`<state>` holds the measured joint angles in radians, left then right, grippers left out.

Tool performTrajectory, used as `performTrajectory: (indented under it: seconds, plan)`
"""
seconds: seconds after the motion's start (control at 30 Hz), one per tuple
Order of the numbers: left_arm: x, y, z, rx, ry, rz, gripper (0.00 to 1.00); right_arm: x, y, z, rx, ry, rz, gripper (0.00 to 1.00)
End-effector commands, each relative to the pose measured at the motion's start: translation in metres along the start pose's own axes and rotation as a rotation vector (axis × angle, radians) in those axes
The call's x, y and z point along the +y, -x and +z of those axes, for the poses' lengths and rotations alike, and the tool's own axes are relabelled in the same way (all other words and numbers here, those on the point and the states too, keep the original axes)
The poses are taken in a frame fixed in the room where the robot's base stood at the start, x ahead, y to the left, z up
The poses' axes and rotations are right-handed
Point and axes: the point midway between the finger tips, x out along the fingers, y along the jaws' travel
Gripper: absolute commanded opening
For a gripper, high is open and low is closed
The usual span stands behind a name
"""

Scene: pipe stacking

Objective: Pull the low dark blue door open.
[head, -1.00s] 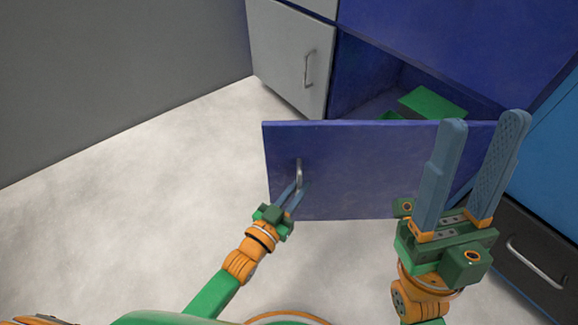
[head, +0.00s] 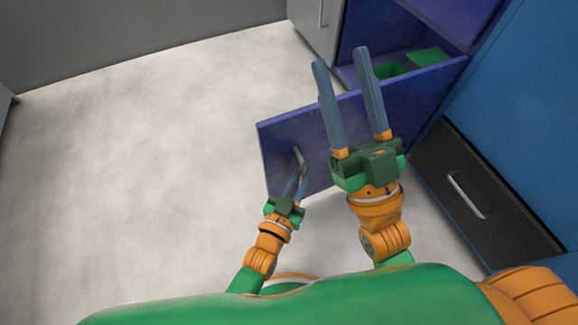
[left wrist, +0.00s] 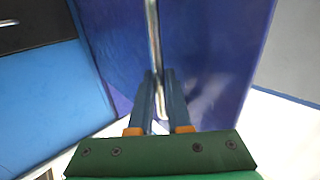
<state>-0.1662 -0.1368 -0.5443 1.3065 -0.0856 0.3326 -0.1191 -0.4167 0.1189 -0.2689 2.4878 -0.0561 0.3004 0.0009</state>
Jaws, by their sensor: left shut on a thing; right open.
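The low dark blue door (head: 415,95) stands swung out from its cabinet, hinged at the right side, with its free edge towards the left. Its metal handle (head: 299,156) is near that free edge. My left gripper (head: 297,178) is shut on the handle. The left wrist view shows its two fingers (left wrist: 159,98) on either side of the upright handle bar (left wrist: 154,42), against the door face (left wrist: 205,60). My right gripper (head: 346,58) is open and empty, held above the door and hiding part of it.
Inside the blue cabinet are green objects, one a box (head: 427,56). A grey cabinet door (head: 312,22) is at the upper left of it. At right are a bright blue cabinet (head: 520,110) and a black drawer (head: 480,200). The pale floor (head: 140,170) at left is clear.

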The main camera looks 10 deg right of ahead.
Motion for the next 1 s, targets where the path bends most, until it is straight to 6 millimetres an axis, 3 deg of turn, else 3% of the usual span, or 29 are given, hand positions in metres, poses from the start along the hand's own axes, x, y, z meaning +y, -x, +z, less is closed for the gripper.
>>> performTrajectory:
  seconds: [0.53, 0.57, 0.63, 1.0]
  plan:
    - [0.009, 0.000, -0.002, 0.005, -0.001, 0.016, 0.00, 0.001, 0.000, 0.007, -0.034, 0.000, 0.002, 0.50]
    - [0.009, 0.000, -0.002, 0.004, -0.001, 0.015, 0.24, 0.001, 0.000, 0.007, -0.035, 0.000, 0.002, 0.50]
    - [0.009, 0.000, -0.002, 0.004, -0.001, 0.015, 0.43, 0.001, 0.000, 0.007, -0.035, 0.000, 0.002, 0.50]
    - [0.008, 0.003, -0.001, 0.001, -0.001, 0.013, 0.46, 0.002, -0.001, 0.013, -0.075, 0.002, 0.004, 0.50]
